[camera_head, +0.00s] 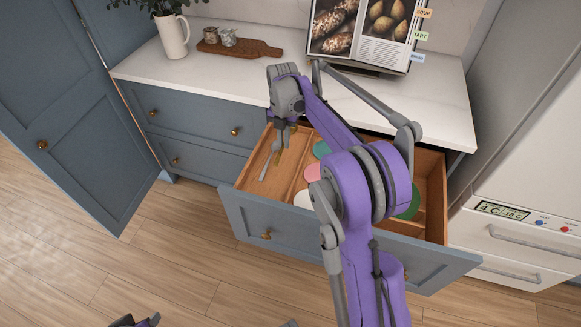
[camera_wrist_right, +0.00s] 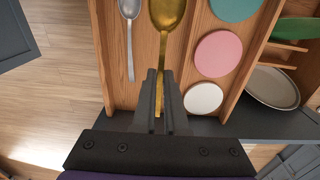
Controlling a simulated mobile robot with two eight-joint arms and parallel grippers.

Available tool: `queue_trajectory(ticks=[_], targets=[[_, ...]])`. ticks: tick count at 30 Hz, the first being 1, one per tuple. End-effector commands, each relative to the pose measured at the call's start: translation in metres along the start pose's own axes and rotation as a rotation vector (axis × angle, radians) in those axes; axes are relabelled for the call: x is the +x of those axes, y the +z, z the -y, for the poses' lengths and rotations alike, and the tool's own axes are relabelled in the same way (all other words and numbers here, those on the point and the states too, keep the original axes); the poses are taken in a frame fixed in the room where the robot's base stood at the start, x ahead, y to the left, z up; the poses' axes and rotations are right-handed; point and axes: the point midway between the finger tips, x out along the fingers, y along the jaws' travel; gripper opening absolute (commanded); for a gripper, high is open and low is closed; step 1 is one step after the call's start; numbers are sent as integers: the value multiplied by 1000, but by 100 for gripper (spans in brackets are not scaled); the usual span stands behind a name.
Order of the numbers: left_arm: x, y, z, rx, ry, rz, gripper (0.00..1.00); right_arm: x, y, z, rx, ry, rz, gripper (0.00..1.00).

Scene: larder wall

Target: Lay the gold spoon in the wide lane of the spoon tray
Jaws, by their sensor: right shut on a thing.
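My right gripper (camera_head: 282,143) reaches down into the left part of an open drawer (camera_head: 262,213). In the wrist view its fingers (camera_wrist_right: 159,76) are shut on the handle of the gold spoon (camera_wrist_right: 167,14). The spoon's bowl points away from the gripper, toward the top of the picture. In the head view the gold spoon (camera_head: 278,157) is mostly hidden by the fingers. A silver spoon (camera_wrist_right: 130,10) lies to its left, roughly parallel; it also shows in the head view (camera_head: 266,167). The wooden tray (camera_wrist_right: 112,85) lies beneath both spoons. I cannot tell whether the gold spoon touches it.
Right of a wooden divider (camera_wrist_right: 196,45) lie a teal disc (camera_wrist_right: 235,8), a pink disc (camera_wrist_right: 218,54) and a white disc (camera_wrist_right: 203,98). A green item (camera_wrist_right: 300,30) and a pale dish (camera_wrist_right: 272,88) are farther right. The counter (camera_head: 225,67) is above; a fridge (camera_head: 525,190) stands right.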

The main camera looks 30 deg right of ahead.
Motion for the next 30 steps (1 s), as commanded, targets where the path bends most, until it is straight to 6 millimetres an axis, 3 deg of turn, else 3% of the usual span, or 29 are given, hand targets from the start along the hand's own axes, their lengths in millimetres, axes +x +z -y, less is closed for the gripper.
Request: queue_trajectory(ticks=[4,12,17,24,30], targets=[[0,0,0,0,0,0,42,10,0,0,0,0,0,0],[1,1,0,0,0,1,42,56,0,0,0,0,0,0],[1,1,0,0,0,1,42,67,0,0,1,0,0,0],[2,1,0,0,0,1,42,98,1,0,0,0,0,0],[2,1,0,0,0,1,42,100,1,0,0,0,0,0]])
